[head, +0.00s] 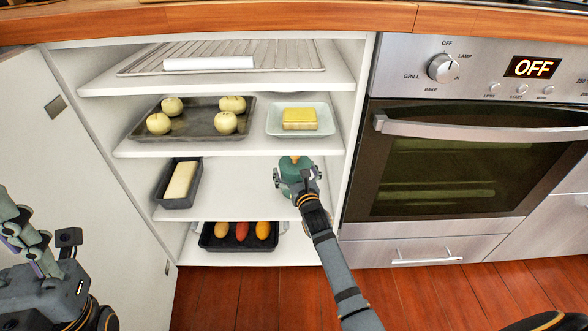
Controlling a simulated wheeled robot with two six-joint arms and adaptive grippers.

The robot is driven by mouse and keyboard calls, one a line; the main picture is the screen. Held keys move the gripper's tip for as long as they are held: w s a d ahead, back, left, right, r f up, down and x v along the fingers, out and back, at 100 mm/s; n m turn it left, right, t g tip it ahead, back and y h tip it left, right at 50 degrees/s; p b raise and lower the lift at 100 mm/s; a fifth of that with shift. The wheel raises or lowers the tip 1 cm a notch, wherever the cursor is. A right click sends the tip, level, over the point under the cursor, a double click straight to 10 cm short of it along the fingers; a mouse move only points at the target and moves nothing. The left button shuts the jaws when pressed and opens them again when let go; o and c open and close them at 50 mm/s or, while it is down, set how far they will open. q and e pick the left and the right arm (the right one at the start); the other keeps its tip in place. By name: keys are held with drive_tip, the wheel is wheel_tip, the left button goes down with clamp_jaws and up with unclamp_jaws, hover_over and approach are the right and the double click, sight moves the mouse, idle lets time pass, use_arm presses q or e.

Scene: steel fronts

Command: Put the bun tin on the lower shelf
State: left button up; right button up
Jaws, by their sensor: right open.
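The bun tin (194,135) is a dark, shallow rectangular tray with several pale round buns. It sits on the left part of the shelf (190,149) second from the top in an open white cabinet. On the shelf below (235,190), my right gripper (294,163) is open, reaching in over the right side. It is below and to the right of the bun tin and not touching it. A small tan patch shows at its tips; I cannot tell what it is. My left gripper (25,232) is partly in view at the lower left, its jaws unclear.
A white dish with a yellow block (299,119) stands right of the bun tin. A loaf tin (171,200) stands left on the shelf below. A black tray (210,242) with colourful items is at the bottom. The cabinet door (95,150) stands open; an oven (460,170) is right.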

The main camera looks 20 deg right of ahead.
drive_tip(key=shift+r, duration=0.1)
drive_tip(key=shift+s+r+p, duration=0.15)
drive_tip(key=shift+s+p, duration=0.05)
drive_tip(key=shift+p, duration=0.1)
drive_tip(key=s+p, duration=0.3)
drive_tip(key=s, duration=0.2)
drive_tip(key=shift+s+r, duration=0.15)
drive_tip(key=shift+s, duration=0.2)
drive_tip(key=s, duration=0.4)
drive_tip(key=shift+s+a+f+p, duration=0.15)
drive_tip(key=shift+s+f+p, duration=0.05)
drive_tip(key=shift+s+p, duration=0.2)
drive_tip(key=shift+s, duration=0.6)
